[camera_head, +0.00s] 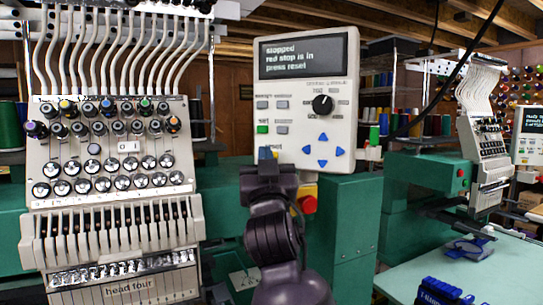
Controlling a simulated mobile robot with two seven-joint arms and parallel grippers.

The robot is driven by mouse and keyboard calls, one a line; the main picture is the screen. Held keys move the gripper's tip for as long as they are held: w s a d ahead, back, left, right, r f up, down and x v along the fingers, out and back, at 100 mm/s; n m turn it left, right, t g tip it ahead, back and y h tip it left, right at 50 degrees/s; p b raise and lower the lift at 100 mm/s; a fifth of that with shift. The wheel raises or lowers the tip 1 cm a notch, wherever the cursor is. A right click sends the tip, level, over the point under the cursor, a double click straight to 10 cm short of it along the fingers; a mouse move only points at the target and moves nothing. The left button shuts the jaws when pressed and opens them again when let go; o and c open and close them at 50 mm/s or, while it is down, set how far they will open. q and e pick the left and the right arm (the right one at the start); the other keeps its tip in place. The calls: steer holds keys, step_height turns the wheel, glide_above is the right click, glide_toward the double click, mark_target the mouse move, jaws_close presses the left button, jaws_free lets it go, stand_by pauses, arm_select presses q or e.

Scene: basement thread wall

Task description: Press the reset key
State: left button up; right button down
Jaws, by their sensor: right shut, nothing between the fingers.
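The control panel (336,100) is a pale box with a dark display (304,53) reading "stopped / red stop is in / press reset". Below it are grey keys, a green key (262,129), a black knob (322,104) and blue arrow keys (322,150). The key labels are too small to read, so I cannot tell which key is reset. My right gripper (267,155) is shut and empty, pointing up before the panel's lower left, just below the green key. It hides that part of the panel; contact cannot be told. My left gripper is out of view.
A red stop button (308,204) on a yellow base sits below the panel, close right of my right gripper. The embroidery head (110,215), labelled "head four", stands at left. A second machine (425,185) and a pale table (500,262) are at right.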

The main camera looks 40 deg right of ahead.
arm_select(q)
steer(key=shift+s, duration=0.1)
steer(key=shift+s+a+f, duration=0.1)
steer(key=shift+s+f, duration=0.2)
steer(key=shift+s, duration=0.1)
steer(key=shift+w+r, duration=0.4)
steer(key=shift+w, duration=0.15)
arm_select(e)
steer(key=shift+w+d, duration=0.15)
steer(key=shift+d, duration=0.25)
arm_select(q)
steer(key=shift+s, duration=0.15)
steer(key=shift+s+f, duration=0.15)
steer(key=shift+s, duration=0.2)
arm_select(e)
steer(key=shift+w+d, duration=0.1)
steer(key=shift+d, duration=0.05)
